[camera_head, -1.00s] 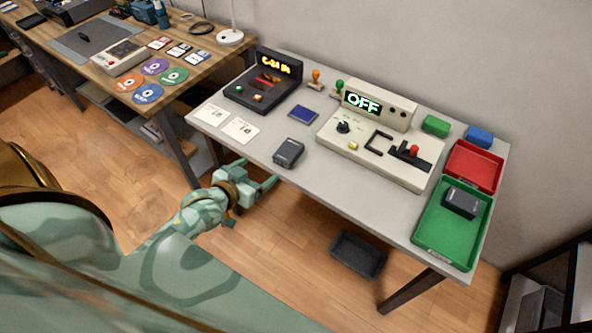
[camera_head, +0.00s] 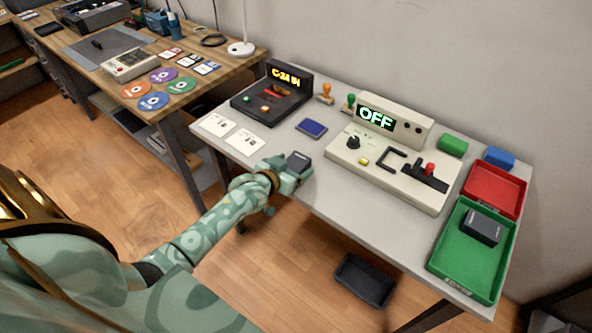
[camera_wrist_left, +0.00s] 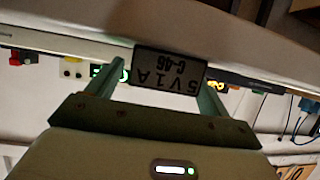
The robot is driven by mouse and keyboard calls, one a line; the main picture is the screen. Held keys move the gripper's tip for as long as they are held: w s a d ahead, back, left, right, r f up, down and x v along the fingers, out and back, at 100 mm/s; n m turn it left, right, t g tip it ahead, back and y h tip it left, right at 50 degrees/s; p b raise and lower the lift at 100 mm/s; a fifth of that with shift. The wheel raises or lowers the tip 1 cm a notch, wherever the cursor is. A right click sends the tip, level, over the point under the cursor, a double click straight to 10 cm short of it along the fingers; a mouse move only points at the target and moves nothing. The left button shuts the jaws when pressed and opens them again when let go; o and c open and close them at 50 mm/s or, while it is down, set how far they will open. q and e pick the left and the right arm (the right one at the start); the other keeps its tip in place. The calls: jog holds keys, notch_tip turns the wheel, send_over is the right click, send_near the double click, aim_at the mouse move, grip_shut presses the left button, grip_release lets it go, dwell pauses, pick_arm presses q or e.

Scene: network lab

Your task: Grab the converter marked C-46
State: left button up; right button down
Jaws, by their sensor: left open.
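The converter marked C-46 is a small dark grey block (camera_head: 298,160) at the front edge of the grey table. In the left wrist view the converter (camera_wrist_left: 170,68) shows its label upside down, reading "5V 1A" and "C-46". My left gripper (camera_head: 291,173) is at the table's front edge, right at the converter. It is open, with one finger on each side of the converter in the wrist view; whether the fingers touch it I cannot tell. My right gripper is not in view.
A similar dark block (camera_head: 482,227) lies in the green tray (camera_head: 450,262), with a red tray (camera_head: 497,190) behind. A beige console (camera_head: 392,172) reading "OFF", a black device (camera_head: 270,95), white cards (camera_head: 245,142) and a blue square (camera_head: 312,128) occupy the table.

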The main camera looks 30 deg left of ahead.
pick_arm(q)
jog(key=shift+x, duration=0.85)
jog(key=shift+s, duration=0.15)
jog(key=c, duration=1.2)
jog(key=shift+r, duration=0.15)
jog(key=shift+c, duration=0.2)
